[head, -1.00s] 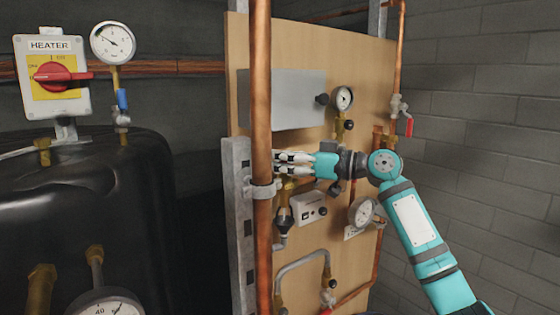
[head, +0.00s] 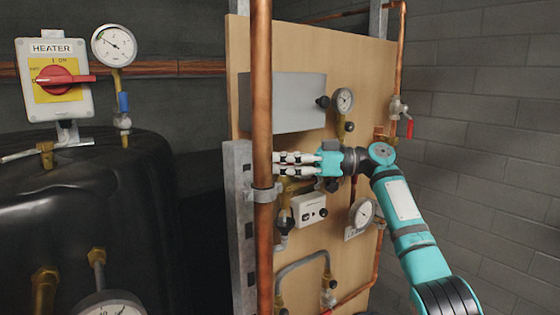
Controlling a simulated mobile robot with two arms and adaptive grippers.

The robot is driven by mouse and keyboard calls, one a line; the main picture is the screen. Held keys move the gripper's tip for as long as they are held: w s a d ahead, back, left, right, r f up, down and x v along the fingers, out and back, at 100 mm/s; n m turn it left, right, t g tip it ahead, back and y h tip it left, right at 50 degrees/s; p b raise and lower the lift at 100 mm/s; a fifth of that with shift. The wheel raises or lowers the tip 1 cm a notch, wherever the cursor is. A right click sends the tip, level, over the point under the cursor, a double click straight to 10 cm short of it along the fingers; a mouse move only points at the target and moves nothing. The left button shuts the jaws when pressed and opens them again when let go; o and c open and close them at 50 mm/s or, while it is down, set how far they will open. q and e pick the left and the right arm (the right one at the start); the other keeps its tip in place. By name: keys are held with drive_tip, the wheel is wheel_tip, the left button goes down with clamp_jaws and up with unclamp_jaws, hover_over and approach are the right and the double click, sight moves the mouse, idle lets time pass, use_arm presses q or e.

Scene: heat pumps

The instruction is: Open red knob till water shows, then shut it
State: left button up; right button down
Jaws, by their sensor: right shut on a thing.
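My right gripper (head: 297,163) reaches in from the right, its fingers pointing left in front of the wooden board, close to the thick vertical copper pipe. It is shut on a small part at the brass pipework (head: 288,190). The fingers hide that part, so its colour and shape cannot be told. A red rotary knob (head: 60,80) is on the heater switch box at the left, away from the gripper. A red lever valve (head: 408,127) hangs at the board's right edge. No water is visible. My left gripper is not in view.
The copper pipe (head: 262,110) runs vertically just left of my fingertips. Gauges (head: 344,100) and a white box (head: 309,209) are mounted on the board (head: 330,50). A black tank (head: 90,210) fills the lower left. Free room lies right of the board.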

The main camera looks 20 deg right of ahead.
drive_tip(key=shift+f, duration=0.25)
drive_tip(key=c, duration=1.3)
unclamp_jaws()
drive_tip(key=shift+d, duration=0.1)
drive_tip(key=shift+c, duration=0.2)
drive_tip(key=o, duration=0.5)
drive_tip(key=shift+s+d+r, duration=0.1)
drive_tip(key=shift+d+r, duration=0.05)
drive_tip(key=shift+d, duration=0.15)
drive_tip(key=shift+a, duration=0.2)
